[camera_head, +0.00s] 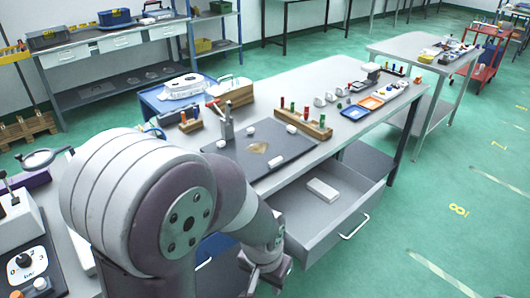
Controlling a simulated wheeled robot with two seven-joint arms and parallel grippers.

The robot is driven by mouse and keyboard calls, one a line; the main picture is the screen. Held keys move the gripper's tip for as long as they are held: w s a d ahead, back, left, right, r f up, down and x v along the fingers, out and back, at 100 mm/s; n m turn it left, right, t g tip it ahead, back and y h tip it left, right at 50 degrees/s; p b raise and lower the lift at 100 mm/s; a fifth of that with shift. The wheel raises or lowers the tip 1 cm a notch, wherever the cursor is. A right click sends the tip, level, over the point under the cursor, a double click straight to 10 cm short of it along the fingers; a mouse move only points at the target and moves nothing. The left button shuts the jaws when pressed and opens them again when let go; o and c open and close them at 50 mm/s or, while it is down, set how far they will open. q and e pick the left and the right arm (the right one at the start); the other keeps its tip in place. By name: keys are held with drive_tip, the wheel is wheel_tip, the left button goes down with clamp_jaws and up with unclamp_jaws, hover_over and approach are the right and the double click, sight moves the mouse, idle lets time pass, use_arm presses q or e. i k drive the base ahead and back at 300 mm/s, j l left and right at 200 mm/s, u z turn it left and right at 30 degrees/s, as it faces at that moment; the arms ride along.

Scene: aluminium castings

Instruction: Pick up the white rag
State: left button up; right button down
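A flat white block-like thing (322,189), which may be the folded white rag, lies in the open drawer (310,224) under the workbench. It is too small to tell whether it is cloth. My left gripper (268,282) is at the bottom of the camera_head view, low in front of the drawer and apart from the white thing. Its fingers are partly cut off by the frame edge, so its opening cannot be told. My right gripper is not in view.
The workbench (300,95) carries a dark mat (225,150), a wooden block with coloured pegs (305,122) and several small white parts. The drawer juts out with its handle (354,228) toward the aisle. A blue cart (172,100) stands behind. Green floor at right is clear.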

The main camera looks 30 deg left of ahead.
sight(328, 194)
drive_tip(key=i+l+u, duration=0.35)
drive_tip(key=i+l, duration=0.15)
drive_tip(key=i, duration=0.3)
drive_tip(key=i+l+u, duration=0.3)
drive_tip(key=i+l, duration=0.4)
drive_tip(key=i+l+u, duration=0.35)
drive_tip(key=i+l, duration=0.25)
drive_tip(key=l, duration=0.25)
